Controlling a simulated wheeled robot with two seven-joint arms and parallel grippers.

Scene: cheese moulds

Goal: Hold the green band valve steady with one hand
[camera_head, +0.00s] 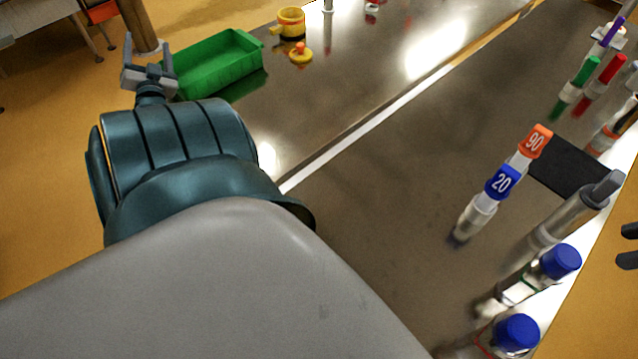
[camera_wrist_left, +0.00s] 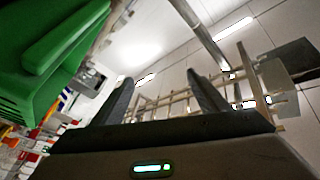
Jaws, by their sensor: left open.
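I cannot single out a green band valve for certain. A slim upright piece with a green top (camera_head: 585,72) stands at the far right of the counter in the head view, beside a red-topped one (camera_head: 612,69). My left gripper (camera_head: 146,48) is open and empty at the upper left, beside the green crate and far from these pieces. In the left wrist view its two fingers (camera_wrist_left: 160,82) stand apart with nothing between them. My right gripper (camera_head: 621,246) shows only as two dark fingertips, apart and empty, at the right edge.
A green crate (camera_head: 223,78) stands near a yellow cup (camera_head: 291,21) and a yellow-orange knobbed piece (camera_head: 300,52). Pieces labelled 90 (camera_head: 535,141) and 20 (camera_head: 503,182), a grey-handled cylinder (camera_head: 575,212) and blue-capped bottles (camera_head: 561,261) line the right side. The counter's middle is clear.

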